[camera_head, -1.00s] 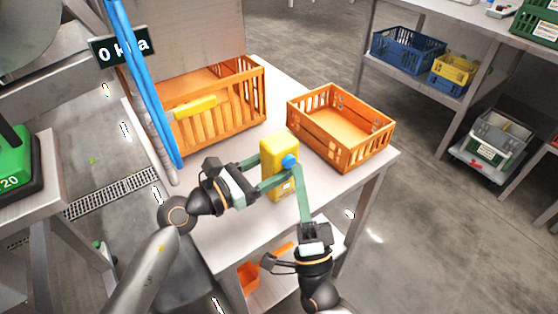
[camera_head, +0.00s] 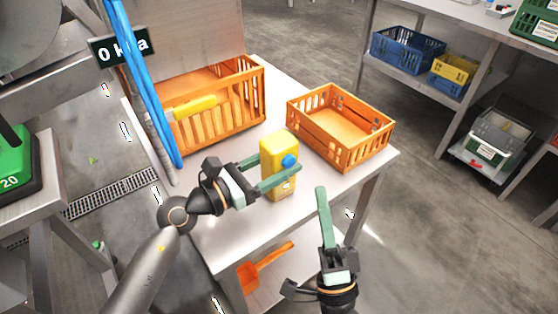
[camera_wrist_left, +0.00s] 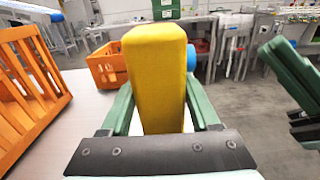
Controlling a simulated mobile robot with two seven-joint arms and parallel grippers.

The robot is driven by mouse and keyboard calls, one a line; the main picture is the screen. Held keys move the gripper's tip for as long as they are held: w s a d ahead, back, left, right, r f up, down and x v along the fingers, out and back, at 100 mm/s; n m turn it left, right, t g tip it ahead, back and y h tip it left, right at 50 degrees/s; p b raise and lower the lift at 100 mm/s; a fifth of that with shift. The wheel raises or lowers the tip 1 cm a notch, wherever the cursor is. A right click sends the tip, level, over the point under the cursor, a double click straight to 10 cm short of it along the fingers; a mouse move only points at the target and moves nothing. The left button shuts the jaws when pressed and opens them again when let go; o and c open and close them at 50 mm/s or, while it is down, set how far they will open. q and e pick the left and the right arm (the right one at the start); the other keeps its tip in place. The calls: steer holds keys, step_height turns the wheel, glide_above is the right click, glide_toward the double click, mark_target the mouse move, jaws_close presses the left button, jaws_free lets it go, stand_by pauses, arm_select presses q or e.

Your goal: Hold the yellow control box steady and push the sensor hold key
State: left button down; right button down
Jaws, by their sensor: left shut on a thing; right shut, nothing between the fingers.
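The yellow control box (camera_head: 273,152) stands upright on the metal table, with a round blue key (camera_head: 289,161) on its front right face. In the left wrist view the box (camera_wrist_left: 157,75) fills the middle, and part of the blue key (camera_wrist_left: 191,57) shows at its right side. My left gripper (camera_head: 277,175) is shut on the box, one green finger on each side. My right gripper (camera_head: 322,190) is shut and empty, in front of and to the right of the box, apart from it and from the blue key.
Blue hoses (camera_head: 150,95) hang at the left. An orange scoop (camera_head: 262,268) lies on the shelf below. The table front is clear.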

arm_select(q)
steer(key=shift+c, duration=0.2)
jaws_free()
steer(key=v, duration=1.2)
